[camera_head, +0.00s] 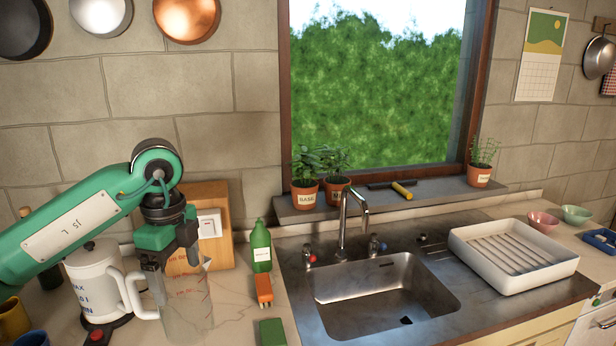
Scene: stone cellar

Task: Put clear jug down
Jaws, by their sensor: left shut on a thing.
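The clear jug (188,308) stands upright at the lower left, with red markings on its see-through wall. My left gripper (168,268) comes down from above and is shut on the jug at its left side, near the rim. The jug's bottom is near the lower picture edge, so I cannot tell whether it touches the counter (240,299). My right gripper does not show.
A white kettle (93,283) stands close to the jug's left. A green bottle (261,247), an orange brush (264,290) and a green sponge (272,332) are to its right. The sink (380,290) and a white drying tray (513,262) lie further right.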

